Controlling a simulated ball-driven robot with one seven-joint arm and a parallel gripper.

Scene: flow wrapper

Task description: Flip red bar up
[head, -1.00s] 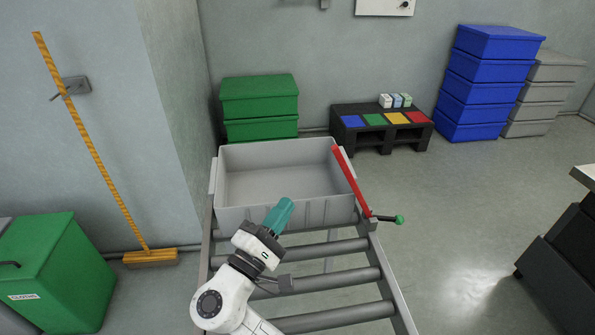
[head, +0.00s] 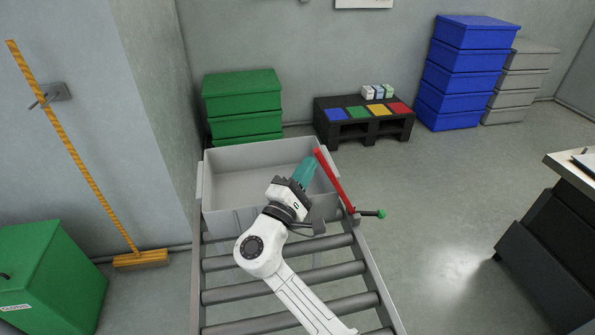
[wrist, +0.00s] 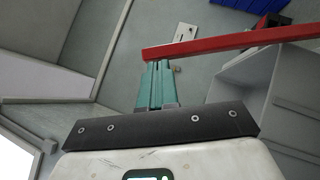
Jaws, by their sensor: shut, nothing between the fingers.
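The red bar (head: 334,180) lies along the right side of the grey bin at the conveyor's end, sloping from its far upper end down to a pivot near a green-knobbed handle (head: 373,213). My gripper (head: 306,171) has teal fingers, is shut and empty, and reaches over the bin just left of the bar's far part. In the wrist view the red bar (wrist: 232,43) crosses in front of the fingertips (wrist: 157,66). They look very close to it; I cannot tell whether they touch.
The grey bin (head: 226,222) sits on the roller conveyor (head: 272,265). Green boxes (head: 242,100) and a black pallet stand with coloured squares (head: 338,132) are behind it. A dark cabinet (head: 540,250) stands at the right. The floor right of the conveyor is clear.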

